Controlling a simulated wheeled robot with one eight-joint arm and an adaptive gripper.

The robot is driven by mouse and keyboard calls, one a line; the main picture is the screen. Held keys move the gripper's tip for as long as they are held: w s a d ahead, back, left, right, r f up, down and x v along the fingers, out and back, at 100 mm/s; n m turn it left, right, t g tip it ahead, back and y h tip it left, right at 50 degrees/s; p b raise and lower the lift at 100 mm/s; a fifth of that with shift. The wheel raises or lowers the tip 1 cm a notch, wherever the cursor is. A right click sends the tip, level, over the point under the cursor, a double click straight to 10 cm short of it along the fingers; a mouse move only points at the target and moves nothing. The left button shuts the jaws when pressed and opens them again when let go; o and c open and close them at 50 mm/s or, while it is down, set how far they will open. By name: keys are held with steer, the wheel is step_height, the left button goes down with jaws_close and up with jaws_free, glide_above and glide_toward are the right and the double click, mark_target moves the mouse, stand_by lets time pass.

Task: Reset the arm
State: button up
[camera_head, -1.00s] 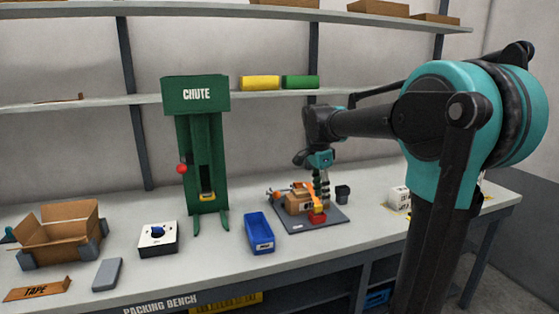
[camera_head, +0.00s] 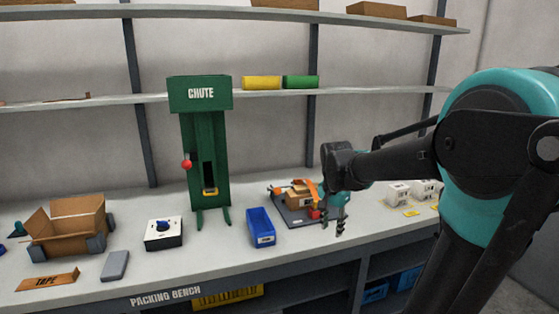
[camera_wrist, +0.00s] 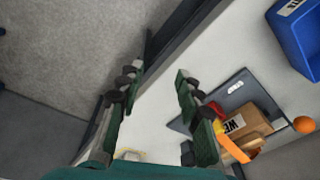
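My gripper (camera_head: 340,228) is above the front part of the packing bench (camera_head: 200,270), just right of a grey board (camera_head: 300,220) that holds a wooden block fixture (camera_head: 298,198) with orange and red parts. In the wrist view my gripper (camera_wrist: 158,98) shows two green and black fingers spread apart with nothing between them. The wrist camera looks down past the bench edge to the grey floor (camera_wrist: 70,60). The fixture (camera_wrist: 252,118) and grey board (camera_wrist: 236,92) lie to the right there.
A blue bin (camera_head: 260,228) stands left of the board, and a green chute (camera_head: 206,150) behind it. A white box with a blue knob (camera_head: 164,233) and an open carton (camera_head: 68,228) are further left. Small white boxes (camera_head: 398,194) stand at right.

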steer(key=s+d+f+n+t, duration=0.2)
steer(key=s+f+n, duration=0.7)
steer(key=s+f, duration=0.4)
steer(key=shift+s+d+f+t+y, duration=0.3)
steer(key=shift+s+d, duration=0.1)
steer(key=shift+s, duration=0.6)
